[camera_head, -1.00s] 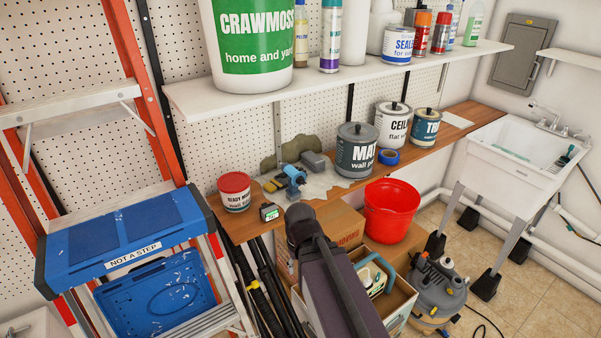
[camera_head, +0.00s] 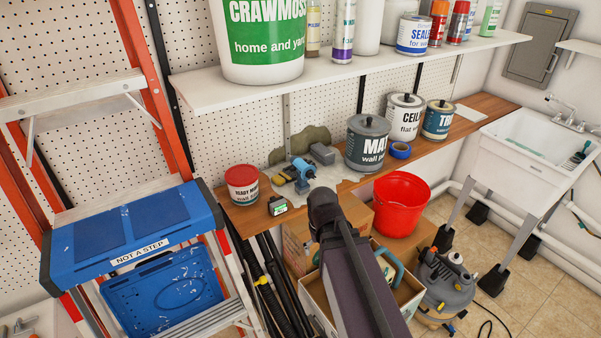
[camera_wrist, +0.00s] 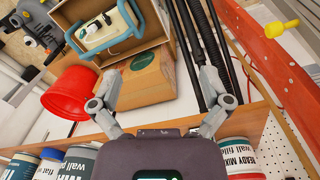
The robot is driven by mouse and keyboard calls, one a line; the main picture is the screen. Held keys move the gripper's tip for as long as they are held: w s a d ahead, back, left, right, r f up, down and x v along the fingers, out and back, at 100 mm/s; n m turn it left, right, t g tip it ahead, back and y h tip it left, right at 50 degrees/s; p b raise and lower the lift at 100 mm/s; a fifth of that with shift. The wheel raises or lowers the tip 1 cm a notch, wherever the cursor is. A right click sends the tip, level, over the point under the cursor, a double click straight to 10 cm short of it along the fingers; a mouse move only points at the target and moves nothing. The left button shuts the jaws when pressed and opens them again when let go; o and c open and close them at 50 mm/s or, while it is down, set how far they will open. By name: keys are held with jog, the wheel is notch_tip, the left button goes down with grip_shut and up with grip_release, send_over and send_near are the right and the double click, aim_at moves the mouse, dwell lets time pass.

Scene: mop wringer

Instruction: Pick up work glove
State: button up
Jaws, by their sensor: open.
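I cannot surely pick out the work glove. An olive, soft-looking lumpy thing (camera_head: 312,139) leans at the back of the wooden bench (camera_head: 470,123) against the pegboard, and a small yellow and dark item (camera_head: 280,180) lies in front of it; either could be it. A blue tool (camera_head: 303,174) and a grey block (camera_head: 322,153) are close by on a pale cloth (camera_head: 345,186). My gripper (camera_wrist: 158,88) is open and empty in the wrist view, its fingers spread wide above the bench edge. In the head view my arm hides the gripper.
A red-lidded tub (camera_head: 242,185) and a small meter (camera_head: 277,205) stand left on the bench; paint cans (camera_head: 367,143) stand right. A white shelf (camera_head: 370,66) overhangs it. A red bucket (camera_head: 401,204) and boxes are below. A blue stepladder (camera_head: 135,235) stands left.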

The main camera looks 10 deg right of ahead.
jog(key=w+a+r+n+t+h+p, duration=0.1)
jog(key=w+r+h+p, duration=0.15)
jog(key=w, duration=0.65)
jog(key=w+a+r+n+h+p, duration=0.1)
jog(key=w+r+h+p, duration=0.15)
jog(key=w, duration=0.65)
jog(key=n+t+h+p, duration=0.2)
jog(key=h+p, duration=0.1)
send_near(295, 162)
jog(key=a, duration=0.1)
jog(key=shift+a+r, duration=0.25)
jog(key=shift+r, duration=0.25)
jog(key=shift+f+b, duration=0.1)
jog(key=shift+b, duration=0.2)
jog(key=b+x, duration=0.5)
jog(key=x, duration=0.2)
jog(key=shift+b+x, duration=0.5)
jog(key=shift+x, duration=0.3)
jog(key=shift+d, duration=0.1)
jog(key=shift+b+x, duration=1.7)
jog(key=shift+x, duration=0.8)
jog(key=shift+d, duration=0.1)
jog(key=shift+c, duration=0.2)
